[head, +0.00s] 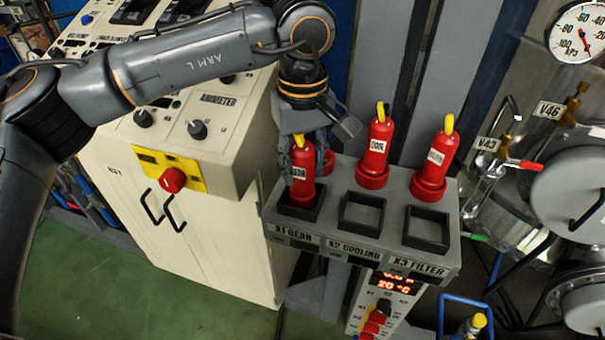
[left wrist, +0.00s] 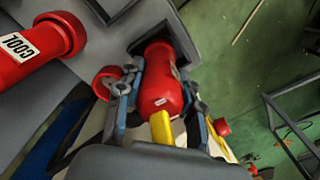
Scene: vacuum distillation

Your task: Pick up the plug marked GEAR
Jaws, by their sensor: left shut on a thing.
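The red GEAR plug (head: 302,183), its label partly covered, is upright with a yellow top. My left gripper (head: 302,158) is shut around its body. The plug's lower end is at the black square socket marked X1 GEAR (head: 291,215); I cannot tell how deep it sits. In the left wrist view the plug (left wrist: 162,85) lies between the fingers of the left gripper (left wrist: 160,100), with its far end at the black socket frame (left wrist: 182,40). My right gripper is not in view.
The COOL plug (head: 379,150) and another red plug (head: 434,165) stand behind the empty X2 COOLING (head: 361,214) and X3 FILTER (head: 427,228) sockets. A red ring (left wrist: 107,80) is beside the gripper. A cabinet with a red button (head: 172,180) stands left; glassware and a gauge (head: 580,32) are right.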

